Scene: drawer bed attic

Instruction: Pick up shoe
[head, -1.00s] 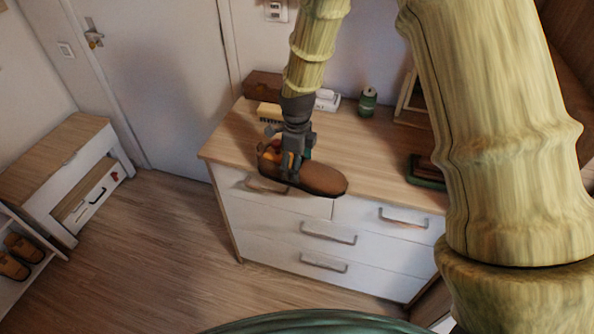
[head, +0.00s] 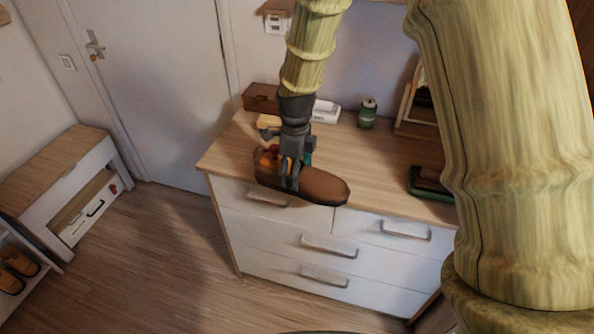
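A brown shoe (head: 322,186) with a dark sole edge is at the front edge of the dresser in the head view. It looks held just above or in front of the top, its toe pointing right. My gripper (head: 290,180) points down at the shoe's left part, with its fingers around the upper there. The fingers look shut on the shoe. Part of the shoe's heel end is hidden behind the fingers. Orange, red and teal bits show beside the gripper, too small to tell apart.
The dresser (head: 230,152) has white drawers. On its top are a brown box (head: 262,97), a green can (head: 367,113), a white item (head: 326,111) and a dark green tray (head: 414,190). A shoe bench (head: 58,168) and shelved slippers (head: 18,262) are left. Floor (head: 160,250) between is clear.

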